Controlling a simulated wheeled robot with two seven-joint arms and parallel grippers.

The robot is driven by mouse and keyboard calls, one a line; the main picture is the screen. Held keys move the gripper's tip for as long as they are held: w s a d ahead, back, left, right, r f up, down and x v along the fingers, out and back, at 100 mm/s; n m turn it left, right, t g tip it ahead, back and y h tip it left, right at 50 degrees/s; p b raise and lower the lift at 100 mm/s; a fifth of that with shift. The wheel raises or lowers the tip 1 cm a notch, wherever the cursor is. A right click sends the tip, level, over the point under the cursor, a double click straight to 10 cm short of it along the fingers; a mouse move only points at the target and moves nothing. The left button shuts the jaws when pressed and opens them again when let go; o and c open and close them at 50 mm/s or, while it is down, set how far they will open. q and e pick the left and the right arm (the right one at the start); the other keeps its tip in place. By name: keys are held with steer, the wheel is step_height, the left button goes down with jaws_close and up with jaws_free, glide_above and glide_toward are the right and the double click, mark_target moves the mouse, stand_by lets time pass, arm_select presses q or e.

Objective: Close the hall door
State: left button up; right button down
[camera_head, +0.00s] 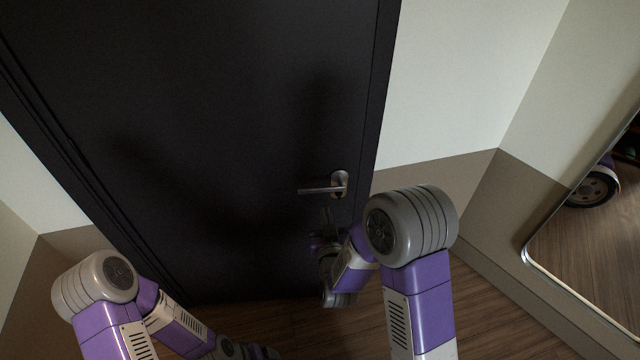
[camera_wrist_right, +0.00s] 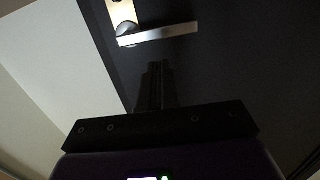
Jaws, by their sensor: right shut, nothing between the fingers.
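The hall door (camera_head: 200,130) is a large dark panel that fills the left and middle of the head view. It looks flush or nearly flush with its dark frame; I cannot tell if it is latched. Its silver lever handle (camera_head: 322,189) is near the right edge and also shows at the top of the right wrist view (camera_wrist_right: 158,34). My right gripper (camera_head: 326,222) is shut and empty, just below the handle and close to the door face. In the right wrist view its dark fingers (camera_wrist_right: 156,72) are together. My left arm is at lower left, its gripper out of view.
A pale wall with a brown lower band (camera_head: 440,173) stands right of the door. A framed mirror (camera_head: 585,250) on the right reflects a wheel-like part of me. Wood floor (camera_head: 490,325) lies below, with clear room at lower right.

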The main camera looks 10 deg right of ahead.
steer(key=r, duration=0.2)
arm_select(q)
steer(key=shift+f+b, duration=0.5)
steer(key=shift+f, duration=0.25)
arm_select(e)
glide_toward(319, 165)
steer(key=shift+t, duration=0.4)
steer(key=w, duration=0.4)
steer(key=w+f, duration=0.1)
steer(key=w, duration=0.1)
steer(key=shift+w+d, duration=0.35)
steer(key=shift+w, duration=0.05)
